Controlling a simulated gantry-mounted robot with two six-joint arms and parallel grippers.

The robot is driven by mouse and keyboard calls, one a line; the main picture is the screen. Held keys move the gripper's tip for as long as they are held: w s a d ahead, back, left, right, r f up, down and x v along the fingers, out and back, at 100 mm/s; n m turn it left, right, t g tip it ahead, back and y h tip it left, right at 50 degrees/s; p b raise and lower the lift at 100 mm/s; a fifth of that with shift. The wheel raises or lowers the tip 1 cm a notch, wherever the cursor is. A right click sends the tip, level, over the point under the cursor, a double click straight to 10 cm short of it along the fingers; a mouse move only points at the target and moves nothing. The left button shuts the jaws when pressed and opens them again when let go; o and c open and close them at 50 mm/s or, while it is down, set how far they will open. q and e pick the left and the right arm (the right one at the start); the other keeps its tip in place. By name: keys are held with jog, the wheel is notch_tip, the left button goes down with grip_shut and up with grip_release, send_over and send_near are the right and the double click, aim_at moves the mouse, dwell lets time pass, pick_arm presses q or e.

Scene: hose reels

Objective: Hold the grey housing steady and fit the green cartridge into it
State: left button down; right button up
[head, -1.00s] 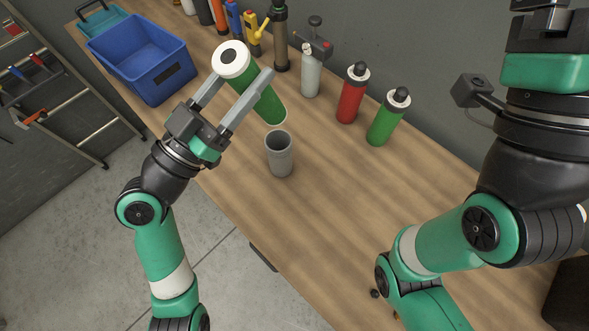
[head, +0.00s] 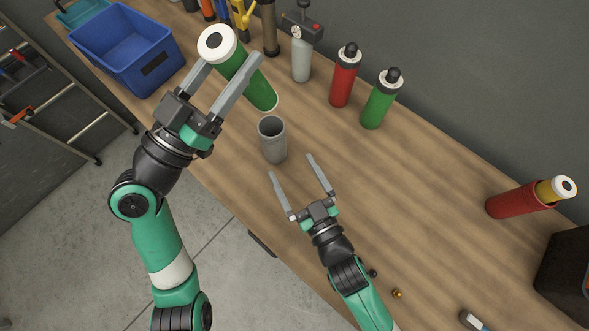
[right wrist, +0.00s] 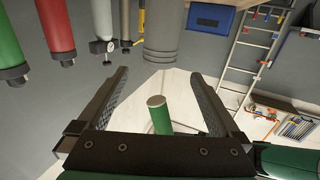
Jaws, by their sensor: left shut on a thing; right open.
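The green cartridge (head: 250,80), with a white cap that has a dark centre, is tilted in my left gripper (head: 230,68). That gripper is shut on it, and its lower end is up and left of the grey housing. The grey housing (head: 273,145) is an open-topped cup standing upright on the bench. My right gripper (head: 291,166) is open and empty, its fingers pointing towards the housing just below it in the head view. In the right wrist view, the housing (right wrist: 161,42) lies beyond the open fingertips, and the cartridge's end (right wrist: 158,112) shows between the fingers.
A red bottle (head: 344,78) and a green bottle (head: 380,102) stand behind the housing. A blue bin (head: 120,55) sits at the far left. The bench's middle right is clear.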

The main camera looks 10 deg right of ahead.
aim_at(277, 139)
jog(key=x, duration=1.2)
jog(key=shift+a+r, duration=0.1)
jog(key=shift+c, duration=0.3)
